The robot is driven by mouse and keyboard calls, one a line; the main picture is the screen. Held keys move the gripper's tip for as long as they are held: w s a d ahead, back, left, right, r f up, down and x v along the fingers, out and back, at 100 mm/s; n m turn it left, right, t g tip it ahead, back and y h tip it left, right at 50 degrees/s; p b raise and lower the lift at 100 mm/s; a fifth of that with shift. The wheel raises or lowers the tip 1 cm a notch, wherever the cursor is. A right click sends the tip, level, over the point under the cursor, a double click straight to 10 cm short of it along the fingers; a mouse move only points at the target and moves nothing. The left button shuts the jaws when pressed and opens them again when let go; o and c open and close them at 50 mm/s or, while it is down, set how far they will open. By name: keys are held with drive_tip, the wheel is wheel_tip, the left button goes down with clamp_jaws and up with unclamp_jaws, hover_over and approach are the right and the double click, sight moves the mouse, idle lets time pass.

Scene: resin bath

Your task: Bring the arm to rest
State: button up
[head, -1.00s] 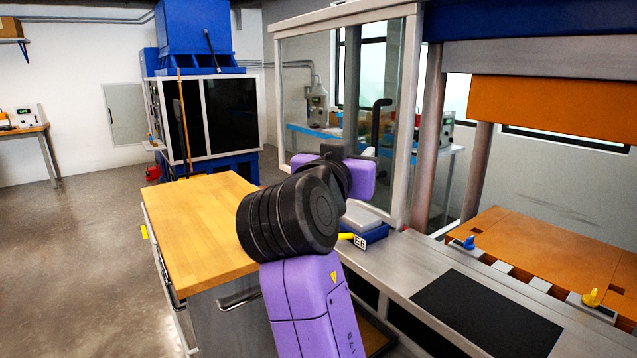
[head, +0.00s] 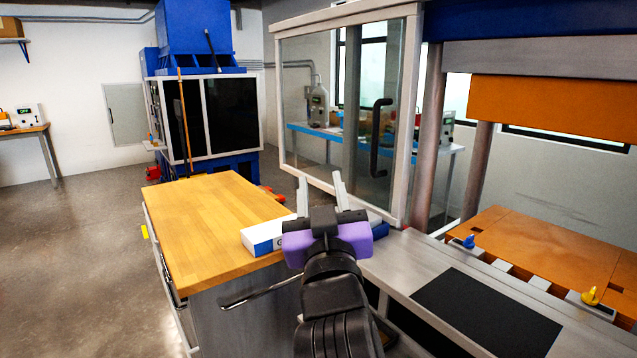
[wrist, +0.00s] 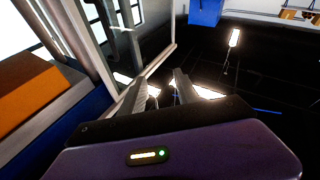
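My gripper (head: 320,197) is in the middle of the head view, its two pale fingers pointing up and away with a clear gap between them. In the wrist view the fingers (wrist: 158,95) are also apart, with nothing between them. The gripper is above the gap between the wooden-topped cabinet and the steel bench. My arm runs down from it to the bottom edge of the head view.
A white and blue box (head: 262,238) lies just left of my gripper, partly hidden. The wooden-topped cabinet (head: 205,220) is left, the steel bench with a black mat (head: 486,310) right. The glass panel with a black handle (head: 378,140) stands behind. Open floor (head: 70,260) lies left.

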drive_tip(key=s+d+f+n+y, duration=0.1)
drive_tip(key=s+d+f, duration=0.2)
drive_tip(key=s+f, duration=0.35)
drive_tip(key=s+d+f+g+y, duration=0.1)
drive_tip(key=s+d+f, duration=0.2)
drive_tip(key=s+f, duration=0.35)
drive_tip(key=s+d+f+n+y, duration=0.1)
drive_tip(key=s+d+f, duration=0.1)
drive_tip(key=s+f, duration=0.45)
drive_tip(key=s+d+f+m+g+h, duration=0.1)
drive_tip(key=s+d+f, duration=0.3)
drive_tip(key=s, duration=0.5)
drive_tip(key=s+d+f+m+g+h, duration=0.2)
drive_tip(key=s+f, duration=0.3)
drive_tip(key=s, duration=0.4)
drive_tip(key=s+d+f+m+g+h, duration=0.1)
drive_tip(key=s+d+f+g, duration=0.2)
drive_tip(key=s, duration=0.7)
drive_tip(key=d+f, duration=0.1)
drive_tip(key=d, duration=0.1)
drive_tip(key=shift+d+f+m+h, duration=0.3)
drive_tip(key=shift+f+m, duration=0.05)
drive_tip(key=shift+m, duration=0.05)
